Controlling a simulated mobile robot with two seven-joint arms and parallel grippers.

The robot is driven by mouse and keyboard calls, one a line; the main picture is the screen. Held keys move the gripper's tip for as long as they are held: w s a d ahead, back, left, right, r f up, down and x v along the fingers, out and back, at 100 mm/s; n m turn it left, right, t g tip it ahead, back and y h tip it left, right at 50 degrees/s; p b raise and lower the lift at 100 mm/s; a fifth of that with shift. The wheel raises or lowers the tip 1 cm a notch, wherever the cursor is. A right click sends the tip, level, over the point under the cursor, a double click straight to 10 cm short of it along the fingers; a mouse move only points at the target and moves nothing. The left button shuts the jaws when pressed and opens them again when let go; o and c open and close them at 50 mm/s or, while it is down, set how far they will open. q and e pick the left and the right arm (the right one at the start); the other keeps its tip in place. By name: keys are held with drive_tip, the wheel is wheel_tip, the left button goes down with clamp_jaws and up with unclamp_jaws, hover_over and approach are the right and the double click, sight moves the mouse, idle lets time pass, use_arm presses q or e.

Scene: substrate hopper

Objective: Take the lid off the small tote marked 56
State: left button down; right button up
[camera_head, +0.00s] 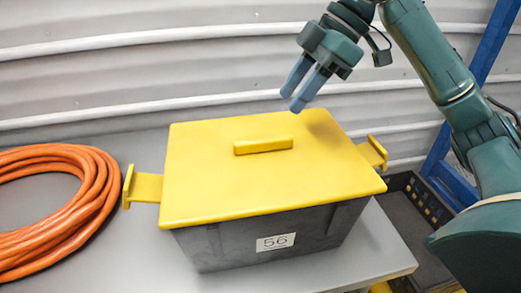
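The small tote (320,225) is dark grey with a white label reading 56 (275,242) on its front. It stands on a grey table. Its yellow lid (215,185) lies flat on top, with a raised yellow bar handle (263,146) in the middle. Yellow side handles stick out at the left (143,187) and right (374,152). My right gripper (292,100) is above the back of the lid, up and to the right of the bar handle, apart from it. Its two blue fingers are parted with nothing between them. My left gripper is out of view.
A coiled orange hose (88,205) lies on the table (130,255) left of the tote. A corrugated grey wall (120,75) stands behind. A dark crate (408,215) sits lower at the right, near a blue post (492,50). The table's right edge is close to the tote.

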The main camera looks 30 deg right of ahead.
sight(266, 139)
drive_tip(key=x, duration=0.4)
drive_tip(key=shift+a+f, duration=0.1)
drive_tip(key=shift+f, duration=0.1)
drive_tip(key=x, duration=0.5)
drive_tip(key=shift+s+f, duration=0.15)
drive_tip(key=shift+s, duration=0.05)
clamp_jaws()
